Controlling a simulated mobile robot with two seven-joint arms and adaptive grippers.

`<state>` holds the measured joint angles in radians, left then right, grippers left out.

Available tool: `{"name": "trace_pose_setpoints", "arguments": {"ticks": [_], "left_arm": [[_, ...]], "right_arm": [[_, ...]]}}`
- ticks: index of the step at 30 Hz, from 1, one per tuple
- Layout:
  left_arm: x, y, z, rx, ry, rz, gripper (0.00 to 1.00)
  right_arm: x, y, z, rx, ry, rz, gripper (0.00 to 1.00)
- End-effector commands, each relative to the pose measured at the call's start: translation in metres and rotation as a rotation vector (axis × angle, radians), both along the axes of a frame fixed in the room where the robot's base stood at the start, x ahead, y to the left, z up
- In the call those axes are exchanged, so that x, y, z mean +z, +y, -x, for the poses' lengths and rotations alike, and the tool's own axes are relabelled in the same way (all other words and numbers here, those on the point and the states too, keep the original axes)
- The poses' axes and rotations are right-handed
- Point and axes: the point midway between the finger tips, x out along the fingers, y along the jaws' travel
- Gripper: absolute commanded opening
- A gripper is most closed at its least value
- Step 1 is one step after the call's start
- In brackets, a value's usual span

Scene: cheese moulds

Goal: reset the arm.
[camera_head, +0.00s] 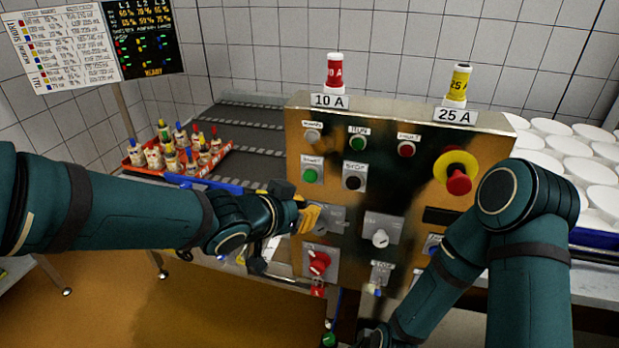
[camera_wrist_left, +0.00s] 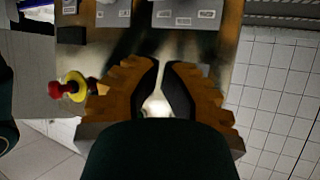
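My left arm reaches in from the left, and its gripper (camera_head: 308,217) is in front of the control panel's (camera_head: 334,112) left side. In the left wrist view the gripper's (camera_wrist_left: 163,65) two orange-and-black fingers have a narrow gap between them, with a light patch showing through it. I see no object gripped. Whether it touches the panel I cannot tell. My right arm is bent at the right, its forearm running down to the bottom edge; its gripper is not visible.
The panel carries a red-and-yellow emergency stop (camera_head: 458,183), a red rotary switch (camera_head: 319,263) and several buttons. Red (camera_head: 334,72) and yellow (camera_head: 459,82) fuses stand on top. Left is an orange-red tray (camera_head: 222,160) of bottles; right, white rounds (camera_head: 567,147).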

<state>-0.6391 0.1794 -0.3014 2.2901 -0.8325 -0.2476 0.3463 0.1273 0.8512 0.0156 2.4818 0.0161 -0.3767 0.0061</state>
Motion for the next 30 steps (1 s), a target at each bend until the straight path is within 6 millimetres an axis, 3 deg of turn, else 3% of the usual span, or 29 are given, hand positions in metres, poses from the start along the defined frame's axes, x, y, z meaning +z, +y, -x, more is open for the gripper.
{"name": "trace_pose_setpoints", "arguments": {"ticks": [7,10,14,17,21,24,27,30], "left_arm": [[0.0,0.0,0.0,0.0,0.0,0.0,0.0],[-0.026,0.006,-0.002,0.032,0.059,-0.005,0.0],[-0.093,0.025,-0.002,0.123,0.215,-0.008,0.0],[-0.158,0.045,0.009,0.221,0.371,-0.002,0.0],[-0.244,0.075,0.042,0.376,0.601,0.016,0.0],[-0.294,0.091,0.074,0.482,0.757,0.031,0.0],[-0.329,0.101,0.105,0.57,0.883,0.045,0.0],[-0.35,0.106,0.129,0.63,0.971,0.055,0.0]], "right_arm": [[0.0,0.001,0.005,0.009,0.011,-0.002,0.47],[0.0,0.001,0.007,0.013,0.017,-0.004,0.47],[0.0,0.001,0.007,0.012,0.015,-0.003,0.47],[0.0,0.001,0.007,0.012,0.016,-0.004,0.47],[0.0,0.001,0.007,0.011,0.015,-0.004,0.47],[0.0,0.001,0.007,0.011,0.015,-0.004,0.47],[0.0,0.001,0.007,0.011,0.015,-0.004,0.47],[0.0,0.001,0.007,0.011,0.015,-0.004,0.47]]}}
